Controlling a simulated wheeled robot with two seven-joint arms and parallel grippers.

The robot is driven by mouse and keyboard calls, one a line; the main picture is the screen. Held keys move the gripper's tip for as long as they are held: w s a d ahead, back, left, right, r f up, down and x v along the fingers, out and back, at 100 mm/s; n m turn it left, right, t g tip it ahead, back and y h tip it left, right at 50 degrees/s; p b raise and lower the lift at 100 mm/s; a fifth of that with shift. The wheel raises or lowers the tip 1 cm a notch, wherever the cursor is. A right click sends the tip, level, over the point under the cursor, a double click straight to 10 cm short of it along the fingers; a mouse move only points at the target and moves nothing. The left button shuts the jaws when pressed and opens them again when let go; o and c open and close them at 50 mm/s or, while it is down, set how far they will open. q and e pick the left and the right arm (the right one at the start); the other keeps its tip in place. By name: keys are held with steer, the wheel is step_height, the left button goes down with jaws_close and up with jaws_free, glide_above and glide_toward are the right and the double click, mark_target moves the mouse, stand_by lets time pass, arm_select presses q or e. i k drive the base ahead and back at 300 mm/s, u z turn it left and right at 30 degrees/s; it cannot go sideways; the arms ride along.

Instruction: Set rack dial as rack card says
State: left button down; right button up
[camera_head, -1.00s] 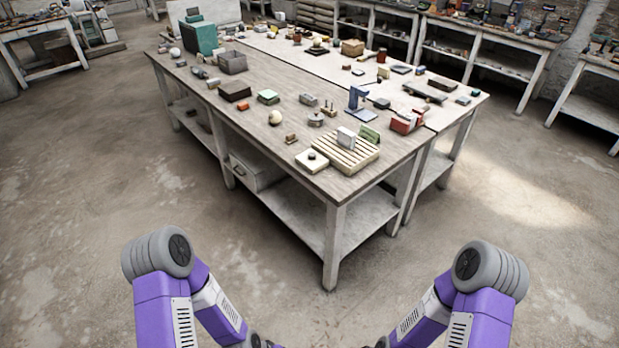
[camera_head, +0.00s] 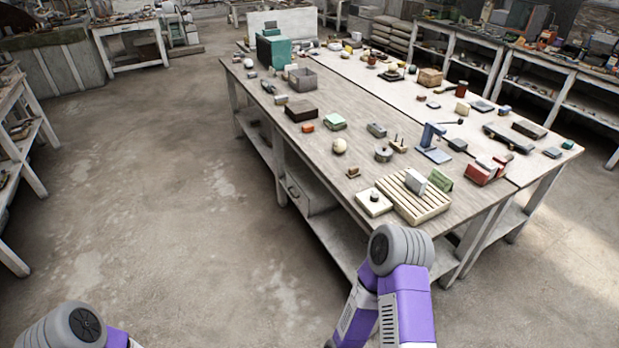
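A pale slatted wooden rack (camera_head: 432,214) lies near the front corner of the long workbench. A small light grey block or card (camera_head: 415,181) and a green one (camera_head: 440,181) stand upright on it; any writing on them is too small to read. Beside its left edge is a flat cream square (camera_head: 366,206) with a small dark knob (camera_head: 374,197), which looks like a dial; its setting cannot be read. Neither of my grippers shows; only purple and grey links of my arms are in view at the bottom.
The workbench (camera_head: 335,182) holds several loose items, including a cream sphere (camera_head: 339,146), a blue stand (camera_head: 432,146) and a red box (camera_head: 481,174). Open floor (camera_head: 190,215) lies to the left of the workbench. Shelving benches stand along the back right.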

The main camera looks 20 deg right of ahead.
mark_target(374, 196)
steer(key=u, duration=0.25)
steer(key=i, duration=0.9)
steer(key=z, duration=0.3)
